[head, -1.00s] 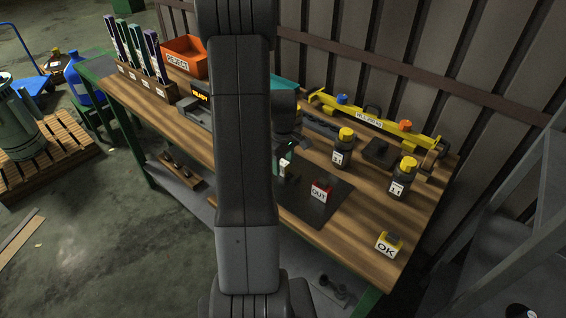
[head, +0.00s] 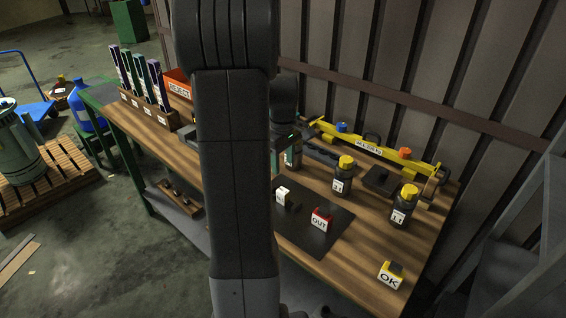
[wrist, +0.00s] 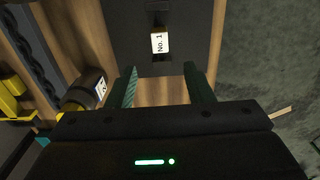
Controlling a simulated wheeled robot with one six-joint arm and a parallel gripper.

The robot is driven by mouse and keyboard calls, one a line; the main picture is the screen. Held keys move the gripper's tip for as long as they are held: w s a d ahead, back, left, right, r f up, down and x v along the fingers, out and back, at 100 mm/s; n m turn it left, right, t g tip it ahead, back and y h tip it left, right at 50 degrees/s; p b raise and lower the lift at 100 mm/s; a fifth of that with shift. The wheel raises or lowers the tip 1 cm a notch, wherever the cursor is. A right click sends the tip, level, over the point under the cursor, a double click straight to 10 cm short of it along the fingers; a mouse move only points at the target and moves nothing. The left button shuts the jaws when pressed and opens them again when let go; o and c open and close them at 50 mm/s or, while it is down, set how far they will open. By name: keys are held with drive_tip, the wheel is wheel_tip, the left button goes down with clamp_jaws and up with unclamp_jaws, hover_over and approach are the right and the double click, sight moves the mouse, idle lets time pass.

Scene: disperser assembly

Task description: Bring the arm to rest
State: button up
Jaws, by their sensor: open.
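My arm stands upright across the middle of the head view and hides part of the bench. My gripper (head: 288,158) hangs above the bench, behind and above the black mat (head: 312,240). In the wrist view my gripper (wrist: 163,86) has its two green fingers apart, with nothing between them. A small white block labelled No. 1 (head: 283,195) stands on the mat, apart from the fingers; it also shows beyond the fingertips in the wrist view (wrist: 159,42).
Dark bottles with yellow caps (head: 343,176) (head: 404,207) stand right of the mat. A red OUT block (head: 320,219) is on it and a yellow OK block (head: 390,275) near the bench corner. A yellow bar (head: 375,147), tube rack (head: 150,117) and REJECT bin (head: 178,85) line the back.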

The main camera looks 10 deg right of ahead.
sight(283, 190)
wheel_tip(283, 190, down, 12)
drive_tip(key=shift+f+p, duration=0.1)
drive_tip(key=shift+p, duration=0.25)
drive_tip(key=shift+w+r, duration=0.1)
drive_tip(key=shift+r, duration=1.75)
